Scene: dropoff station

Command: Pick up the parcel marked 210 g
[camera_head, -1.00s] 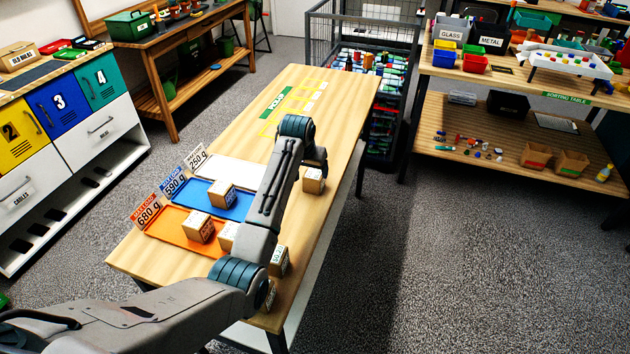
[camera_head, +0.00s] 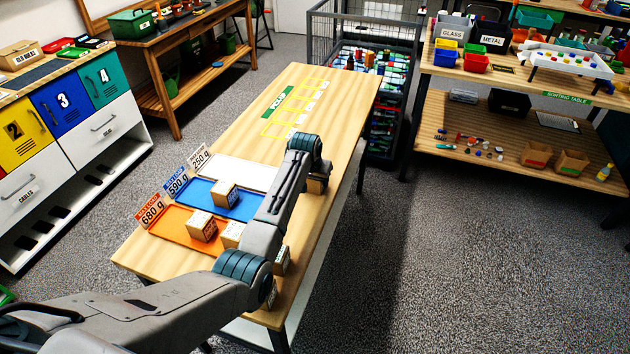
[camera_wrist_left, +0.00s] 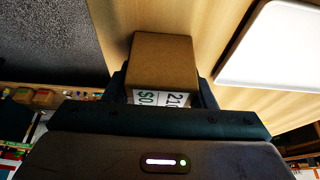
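The brown parcel (camera_wrist_left: 160,62) shows in the left wrist view with a label reading "210" and green print, partly covered by the gripper body. My left gripper (camera_wrist_left: 163,88) has one finger on each side of it. Whether the fingers press on it cannot be told. In the head view the same parcel (camera_head: 318,186) is mostly hidden behind my left wrist, near the table's right edge. My left gripper's fingertips are hidden there. My right gripper is in neither view.
Other parcels stand on the blue mat (camera_head: 250,207), the orange mat (camera_head: 172,231) and the table's near right side, such as one parcel (camera_head: 282,262). A white mat (camera_head: 262,178) is empty. The yellow-outlined table area (camera_head: 303,98) is clear. A wire cage (camera_head: 375,100) stands behind.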

